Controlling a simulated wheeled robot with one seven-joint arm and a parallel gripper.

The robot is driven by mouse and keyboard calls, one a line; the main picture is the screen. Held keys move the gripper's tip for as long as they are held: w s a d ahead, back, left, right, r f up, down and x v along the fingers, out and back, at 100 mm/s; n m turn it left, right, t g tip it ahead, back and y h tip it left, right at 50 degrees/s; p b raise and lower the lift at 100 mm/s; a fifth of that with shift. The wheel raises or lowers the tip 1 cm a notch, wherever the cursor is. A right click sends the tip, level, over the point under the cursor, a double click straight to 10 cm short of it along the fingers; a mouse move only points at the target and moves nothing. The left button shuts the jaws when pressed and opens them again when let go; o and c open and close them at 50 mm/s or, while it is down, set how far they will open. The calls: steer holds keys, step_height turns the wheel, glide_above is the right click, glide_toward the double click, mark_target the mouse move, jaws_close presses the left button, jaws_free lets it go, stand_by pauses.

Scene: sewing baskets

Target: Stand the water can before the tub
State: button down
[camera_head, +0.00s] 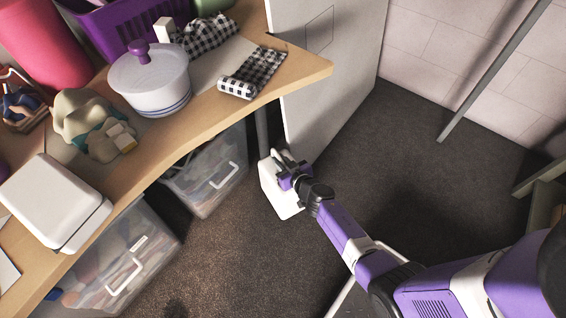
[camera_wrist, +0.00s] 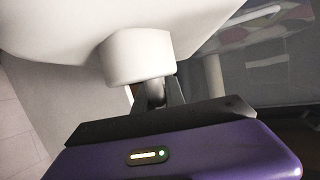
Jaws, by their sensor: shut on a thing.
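The white water can (camera_head: 272,190) is low by the floor, under the table's right end near its leg. My gripper (camera_head: 288,170) reaches it from the right and is shut on it, at a part near its top. In the wrist view the can's white body (camera_wrist: 60,25) fills the upper left, with my dark fingers (camera_wrist: 155,95) below it, partly hidden. I cannot tell whether the can's base touches the floor. A clear tub (camera_head: 208,178) with a white handle stands under the table just left of the can; it also shows in the wrist view (camera_wrist: 270,55).
A second clear tub (camera_head: 125,260) stands further left under the wooden table (camera_head: 225,115). A pale panel (camera_head: 330,70) rises behind the can. A lidded pot (camera_head: 150,85) and several other things sit on the tabletop. Dark carpet (camera_head: 390,150) to the right is clear.

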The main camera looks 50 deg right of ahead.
steer(key=f+b, duration=0.6)
steer(key=shift+w, duration=0.35)
stand_by(0.5)
steer(key=c, duration=1.8)
jaws_free()
steer(key=shift+s+f+b, duration=0.1)
steer(key=shift+f+b, duration=0.15)
steer(key=shift+b, duration=0.1)
steer(key=shift+c, duration=0.2)
steer(key=o, duration=0.4)
steer(key=shift+o, duration=0.2)
steer(key=shift+r, duration=0.1)
